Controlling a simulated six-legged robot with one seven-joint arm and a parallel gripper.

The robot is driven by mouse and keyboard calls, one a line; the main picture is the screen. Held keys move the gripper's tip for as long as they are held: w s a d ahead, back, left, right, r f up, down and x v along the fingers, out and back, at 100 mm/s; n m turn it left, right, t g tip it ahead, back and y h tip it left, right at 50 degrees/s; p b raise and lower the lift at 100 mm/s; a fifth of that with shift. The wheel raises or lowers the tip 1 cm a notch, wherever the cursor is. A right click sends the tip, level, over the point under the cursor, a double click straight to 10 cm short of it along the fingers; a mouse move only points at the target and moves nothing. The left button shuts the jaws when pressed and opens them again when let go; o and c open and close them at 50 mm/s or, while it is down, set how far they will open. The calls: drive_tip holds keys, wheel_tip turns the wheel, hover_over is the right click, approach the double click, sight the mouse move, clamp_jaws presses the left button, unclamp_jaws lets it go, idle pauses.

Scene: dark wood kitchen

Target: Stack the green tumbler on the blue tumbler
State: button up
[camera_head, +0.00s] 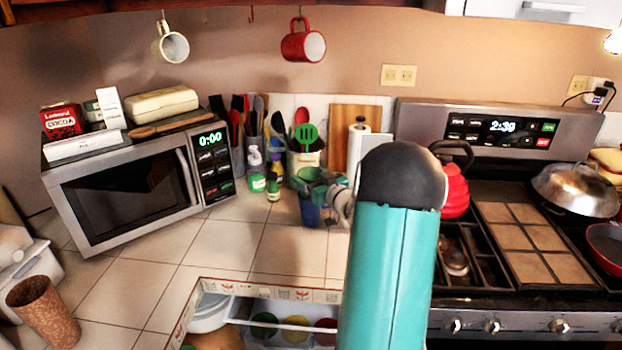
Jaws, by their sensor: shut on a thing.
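The blue tumbler (310,212) stands on the tiled counter, left of the stove. The green tumbler (313,187) is directly above it in the picture, its lower part meeting or overlapping the blue one's top. I cannot tell whether it rests in the blue tumbler or is held just over it. My gripper (332,191) is at the right side of the green tumbler and is shut on it. The fingertips are small and partly blurred, and my teal and black arm hides what lies behind it.
A microwave (130,185) stands at the left. Utensil crocks (303,155) and small bottles (257,178) are close behind and left of the tumblers. A red kettle (455,190) is on the stove at the right. An open drawer (275,325) is in front. The counter tiles (225,245) are clear.

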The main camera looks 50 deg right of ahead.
drive_tip(key=shift+f, duration=0.2)
drive_tip(key=shift+f, duration=0.45)
drive_tip(key=o, duration=1)
drive_tip(key=shift+r, duration=0.1)
